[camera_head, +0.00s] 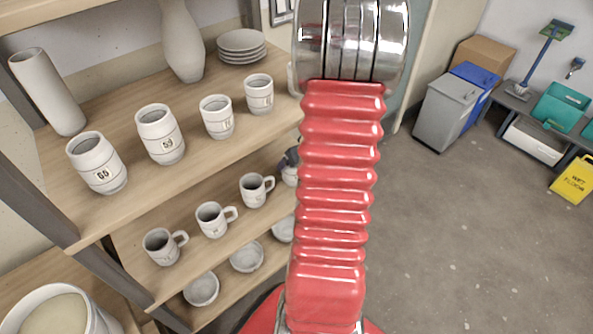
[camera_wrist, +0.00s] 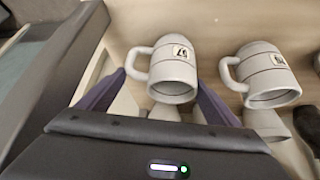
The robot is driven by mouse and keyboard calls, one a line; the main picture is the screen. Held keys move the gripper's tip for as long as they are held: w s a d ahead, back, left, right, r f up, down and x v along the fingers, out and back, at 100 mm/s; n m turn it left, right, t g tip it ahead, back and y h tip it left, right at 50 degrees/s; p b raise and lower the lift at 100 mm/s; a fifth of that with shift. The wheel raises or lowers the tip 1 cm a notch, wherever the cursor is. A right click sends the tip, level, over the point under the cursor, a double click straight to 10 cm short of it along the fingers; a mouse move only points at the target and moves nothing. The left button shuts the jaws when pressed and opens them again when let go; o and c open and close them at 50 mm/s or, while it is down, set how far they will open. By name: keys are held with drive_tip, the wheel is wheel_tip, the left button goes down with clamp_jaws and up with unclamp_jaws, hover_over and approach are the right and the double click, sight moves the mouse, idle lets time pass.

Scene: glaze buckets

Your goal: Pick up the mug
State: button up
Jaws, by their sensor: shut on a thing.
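A grey-white mug (camera_wrist: 172,75) with a dark-marked label sits between the two dark fingers of my gripper (camera_wrist: 160,80) in the wrist view. Its handle is on the left, beside the left finger, and its open rim faces the camera. My gripper is shut on this mug. In the head view only a dark piece of my gripper (camera_head: 291,158) shows left of my red arm, above a partly hidden mug (camera_head: 289,177). The arm hides the rest. I cannot tell whether the held mug touches the shelf.
A second mug (camera_wrist: 268,75) stands close on the right in the wrist view. In the head view several handled mugs line the middle shelf (camera_head: 135,240), with bowls (camera_head: 246,256) below. Labelled cups (camera_head: 160,134) stand on the shelf above. Open floor (camera_head: 450,230) lies right.

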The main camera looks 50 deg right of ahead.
drive_tip(key=c, duration=0.5)
drive_tip(key=shift+c, duration=0.2)
drive_tip(key=shift+r, duration=0.2)
